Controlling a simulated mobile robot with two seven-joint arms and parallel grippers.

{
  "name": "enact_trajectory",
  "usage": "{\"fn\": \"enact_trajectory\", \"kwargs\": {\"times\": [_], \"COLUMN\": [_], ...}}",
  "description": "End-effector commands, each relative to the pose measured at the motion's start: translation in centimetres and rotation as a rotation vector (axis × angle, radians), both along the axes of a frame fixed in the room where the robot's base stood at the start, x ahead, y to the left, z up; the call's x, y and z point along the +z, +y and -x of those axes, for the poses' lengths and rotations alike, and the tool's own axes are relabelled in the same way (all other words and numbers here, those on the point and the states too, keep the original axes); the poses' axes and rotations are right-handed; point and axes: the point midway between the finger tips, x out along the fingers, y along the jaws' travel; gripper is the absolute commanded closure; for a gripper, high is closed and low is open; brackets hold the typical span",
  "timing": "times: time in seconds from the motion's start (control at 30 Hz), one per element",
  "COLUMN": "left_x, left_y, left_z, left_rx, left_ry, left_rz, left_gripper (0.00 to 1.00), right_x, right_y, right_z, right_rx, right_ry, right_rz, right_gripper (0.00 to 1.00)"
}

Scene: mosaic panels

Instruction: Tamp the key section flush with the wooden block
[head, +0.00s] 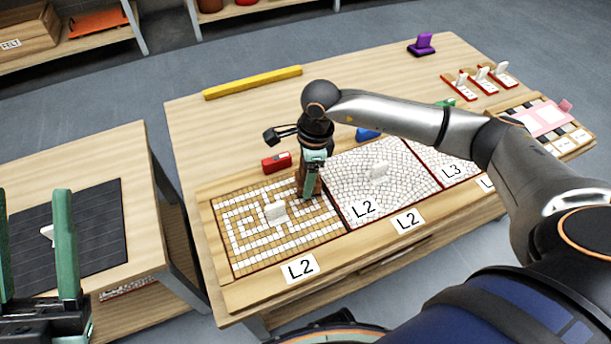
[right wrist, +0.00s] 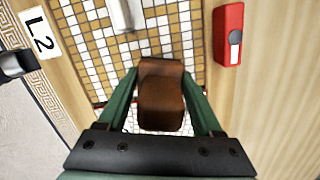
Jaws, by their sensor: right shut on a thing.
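The key section (head: 243,243) is a tan and white mosaic panel with a key pattern, lying in the wooden frame at the left of the table. A white knob (head: 277,212) stands on it. My right gripper (head: 312,180) is shut on the brown wooden block (right wrist: 160,98), over the right end of the key section, by the seam with the neighbouring panel. I cannot tell whether the block touches the tiles. The key section also shows in the right wrist view (right wrist: 88,45). My left gripper (head: 35,245) is open and empty at the lower left.
A white pebbled panel (head: 345,175) and a further panel labelled L3 (head: 455,165) lie to the right. A red device (head: 277,162) and a yellow bar (head: 253,82) lie behind the key section. A dark mat (head: 100,225) covers part of the left table.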

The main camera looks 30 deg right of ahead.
Motion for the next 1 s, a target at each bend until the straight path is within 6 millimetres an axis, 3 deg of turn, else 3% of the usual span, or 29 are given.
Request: {"fn": "enact_trajectory", "kwargs": {"times": [0.5,1.0], "left_x": [3.3,3.4], "left_y": [0.0,0.0], "left_z": [0.0,0.0], "left_rx": [0.000,0.000], "left_ry": [-0.001,-0.001], "left_rz": [-0.001,-0.001], "left_gripper": [0.50,0.50], "right_x": [4.8,5.0], "right_y": [0.0,0.0], "right_z": [-0.1,-0.1], "right_rx": [0.000,-0.001], "right_ry": [-0.005,-0.004], "right_rz": [-0.003,-0.002], "right_gripper": [0.89,0.89]}}
